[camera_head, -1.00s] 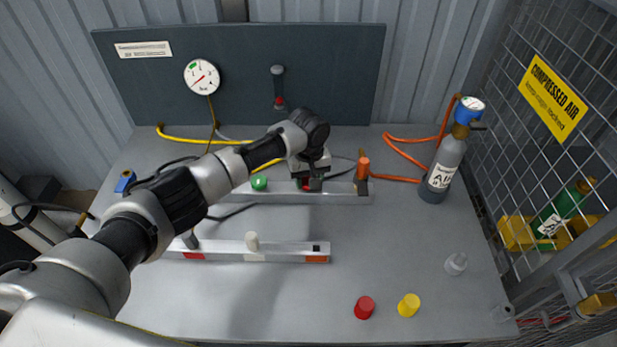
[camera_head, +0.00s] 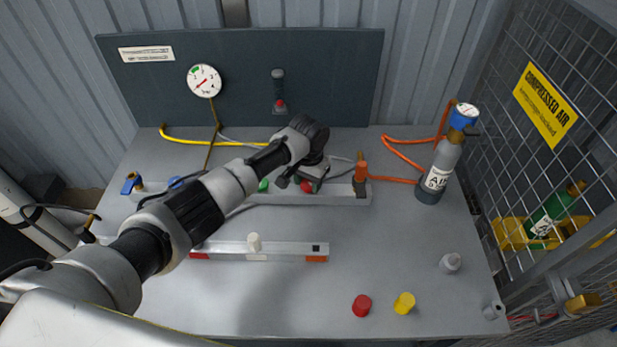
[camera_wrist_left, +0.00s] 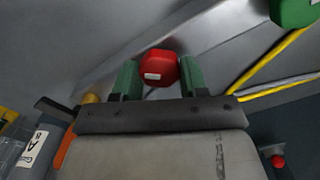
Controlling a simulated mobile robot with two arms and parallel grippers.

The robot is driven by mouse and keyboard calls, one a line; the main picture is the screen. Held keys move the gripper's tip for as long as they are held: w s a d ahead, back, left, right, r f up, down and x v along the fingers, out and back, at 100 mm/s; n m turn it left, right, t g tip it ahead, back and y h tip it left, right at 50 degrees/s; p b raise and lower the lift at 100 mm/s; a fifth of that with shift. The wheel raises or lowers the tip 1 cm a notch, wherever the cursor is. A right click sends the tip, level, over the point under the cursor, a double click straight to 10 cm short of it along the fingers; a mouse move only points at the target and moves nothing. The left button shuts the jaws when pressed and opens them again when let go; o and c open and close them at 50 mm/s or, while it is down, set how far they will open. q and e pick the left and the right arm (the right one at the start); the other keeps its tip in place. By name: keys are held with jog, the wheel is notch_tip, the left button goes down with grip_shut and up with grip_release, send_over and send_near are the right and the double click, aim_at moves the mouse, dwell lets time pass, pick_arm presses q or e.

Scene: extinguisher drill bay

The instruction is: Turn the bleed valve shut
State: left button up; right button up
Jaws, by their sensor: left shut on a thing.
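A red knob (camera_head: 307,187) sits on the rear metal rail (camera_head: 335,194); its white label is unreadable. My left gripper (camera_head: 302,182) is shut on this knob. In the left wrist view the knob (camera_wrist_left: 162,68) lies between the two green-padded fingers (camera_wrist_left: 158,80). A green knob (camera_head: 263,186) and a blue knob (camera_head: 175,183) are on the same rail to the left, partly behind my arm. A round white gauge (camera_head: 203,81) hangs on the dark back panel. My right gripper is not in view.
An orange-handled fitting (camera_head: 361,172) stands at the rail's right end, close to my gripper. A grey air cylinder (camera_head: 440,170) with an orange hose stands at right. A front rail (camera_head: 285,250), red cup (camera_head: 362,305) and yellow cup (camera_head: 404,303) are nearer.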

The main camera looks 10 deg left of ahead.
aim_at(308, 182)
pick_arm(q)
jog(key=m, duration=0.4)
jog(key=shift+m+p, duration=0.3)
jog(key=shift+m, duration=2.3)
jog(key=o, duration=0.9)
jog(key=shift+o, duration=0.2)
notch_tip(308, 182, up, 11)
jog(key=shift+b, duration=0.3)
jog(key=shift+f, duration=0.15)
